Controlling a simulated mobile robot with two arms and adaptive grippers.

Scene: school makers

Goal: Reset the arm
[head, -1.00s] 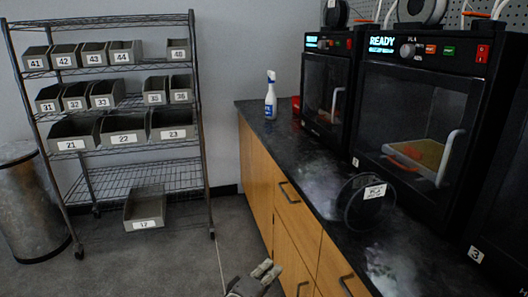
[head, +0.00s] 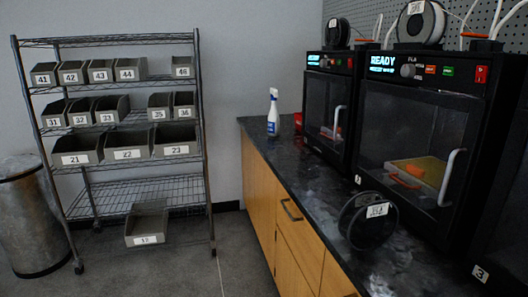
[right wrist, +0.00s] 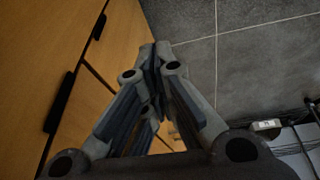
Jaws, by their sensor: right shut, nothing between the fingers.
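My right gripper (right wrist: 155,58) shows in the right wrist view, with its fingers closed together and nothing between them. It points along the wooden cabinet front (right wrist: 75,60), with the grey tiled floor (right wrist: 250,50) to the right. It is not in the head view now. My left gripper is in neither view.
A black counter (head: 262,140) on wooden cabinets runs along the right, holding two printers (head: 420,130), a filament spool (head: 368,218) and a spray bottle (head: 273,112). A wire shelf (head: 120,190) with numbered bins and a metal trash can (head: 32,220) stand left.

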